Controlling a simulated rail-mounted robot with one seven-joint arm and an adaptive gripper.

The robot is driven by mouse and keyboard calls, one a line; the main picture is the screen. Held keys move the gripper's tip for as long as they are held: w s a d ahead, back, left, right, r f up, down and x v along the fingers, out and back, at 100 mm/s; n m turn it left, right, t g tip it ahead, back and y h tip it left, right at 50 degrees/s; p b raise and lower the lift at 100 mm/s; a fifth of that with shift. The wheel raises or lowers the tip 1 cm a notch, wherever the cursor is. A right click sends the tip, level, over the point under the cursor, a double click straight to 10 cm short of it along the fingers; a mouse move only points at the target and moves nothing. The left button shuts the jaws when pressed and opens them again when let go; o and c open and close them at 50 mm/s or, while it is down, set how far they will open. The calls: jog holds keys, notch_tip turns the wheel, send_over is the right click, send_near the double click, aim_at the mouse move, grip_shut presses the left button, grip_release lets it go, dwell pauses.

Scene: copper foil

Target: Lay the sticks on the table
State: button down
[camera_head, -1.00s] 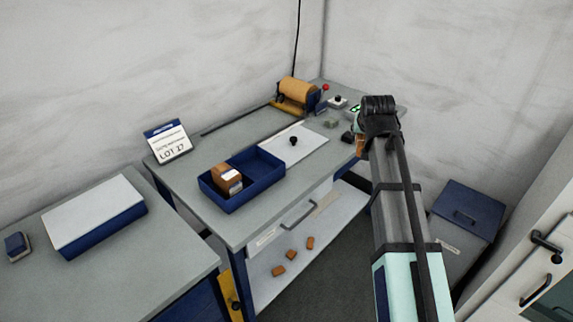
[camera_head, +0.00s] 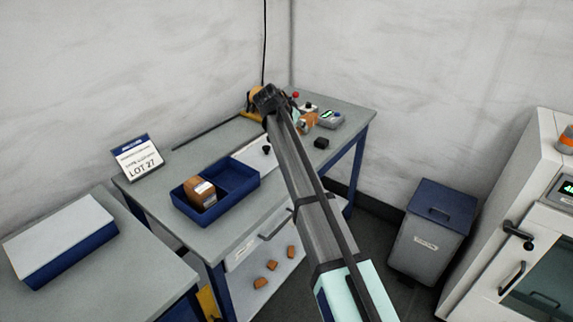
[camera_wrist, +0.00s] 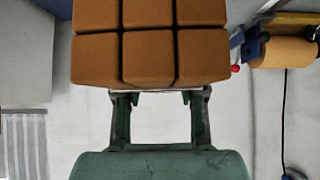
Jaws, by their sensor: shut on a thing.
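My gripper (camera_wrist: 160,100) is shut on a bundle of orange-brown sticks (camera_wrist: 150,55), whose blocky ends fill the top of the wrist view. In the head view a bit of the bundle (camera_head: 309,120) shows just right of my wrist, over the far right part of the grey table (camera_head: 225,142). My arm hides much of the gripper there. I cannot tell the height of the bundle above the table. Another brown bundle with a white label (camera_head: 200,194) sits in the left compartment of the blue tray (camera_head: 232,200) on the table.
A LOT 27 sign (camera_head: 138,158) stands at the table's left. A copper-coloured roll (camera_wrist: 283,52) and a small grey device (camera_head: 331,119) are near the far end. Three small orange pieces (camera_head: 272,265) lie on the lower shelf. A blue-lidded bin (camera_head: 437,220) stands right.

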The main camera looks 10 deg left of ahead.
notch_tip(320, 180, down, 16)
jog(key=p, duration=0.3)
jog(key=shift+f, duration=0.25)
jog(key=shift+f, duration=0.1)
jog(key=c, duration=0.7)
grip_release()
jog(key=shift+s+r, duration=0.1)
jog(key=shift+r, duration=0.1)
jog(key=b+v, duration=0.2)
jog(key=v, duration=0.9)
jog(key=shift+s+a+r, duration=0.2)
jog(key=shift+s+r, duration=0.05)
